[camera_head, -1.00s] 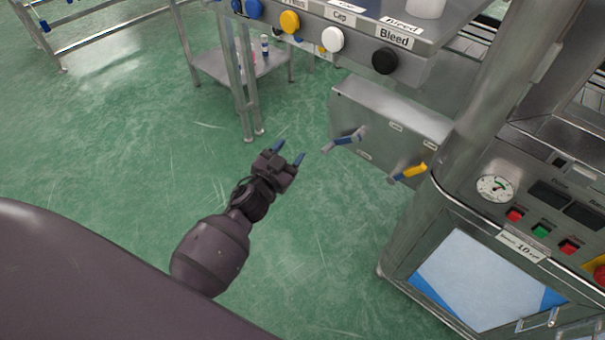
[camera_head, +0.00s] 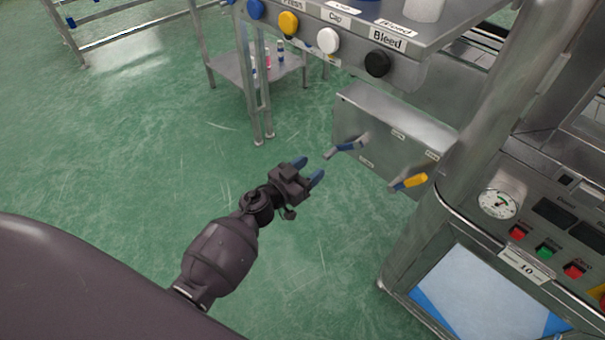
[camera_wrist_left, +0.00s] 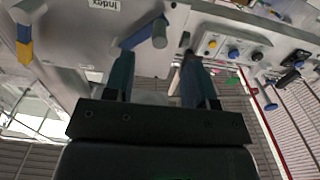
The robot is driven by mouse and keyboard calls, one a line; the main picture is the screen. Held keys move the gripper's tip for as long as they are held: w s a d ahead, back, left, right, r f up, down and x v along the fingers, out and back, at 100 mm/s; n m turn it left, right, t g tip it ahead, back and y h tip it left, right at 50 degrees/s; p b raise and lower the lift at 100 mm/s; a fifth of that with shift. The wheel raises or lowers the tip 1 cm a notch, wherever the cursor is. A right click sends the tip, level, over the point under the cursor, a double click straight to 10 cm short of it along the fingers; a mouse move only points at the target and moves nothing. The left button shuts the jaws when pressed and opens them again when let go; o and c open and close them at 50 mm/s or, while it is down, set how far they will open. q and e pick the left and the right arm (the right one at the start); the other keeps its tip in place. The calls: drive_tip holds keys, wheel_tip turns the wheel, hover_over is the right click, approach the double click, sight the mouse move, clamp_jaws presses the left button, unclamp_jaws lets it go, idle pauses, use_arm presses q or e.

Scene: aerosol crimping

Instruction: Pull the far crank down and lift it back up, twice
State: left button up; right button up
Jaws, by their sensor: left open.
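The far crank (camera_head: 345,147), with a grey-blue handle, sticks out from the side of a grey metal box. It points left and slightly down in the head view. My left gripper (camera_head: 308,170) is open and empty, just left of and a little below the handle's end, apart from it in that view. In the left wrist view the far crank (camera_wrist_left: 138,37) shows ahead, between and beyond the open fingers (camera_wrist_left: 160,78), beside an "Index" label. The near crank (camera_head: 410,182) has a yellow and blue-grey handle; it also shows in the left wrist view (camera_wrist_left: 24,42). My right gripper is not in view.
The metal box (camera_head: 385,128) carries both cranks under a bench with coloured knobs, including a black one (camera_head: 377,63) labelled Bleed. A control cabinet (camera_head: 510,260) stands at the right. A low shelf (camera_head: 235,70) stands behind. Green floor around my left arm is clear.

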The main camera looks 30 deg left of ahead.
sight(324, 158)
use_arm(q)
drive_tip(key=x, duration=0.2)
drive_tip(key=b+x, duration=0.1)
drive_tip(key=x, duration=0.1)
drive_tip(key=shift+f, duration=0.2)
drive_tip(key=shift+w+d+r, duration=0.1)
drive_tip(key=shift+w+d, duration=0.15)
drive_tip(key=shift+w, duration=0.35)
drive_tip(key=shift+w+d+r, duration=0.1)
drive_tip(key=shift+w, duration=0.2)
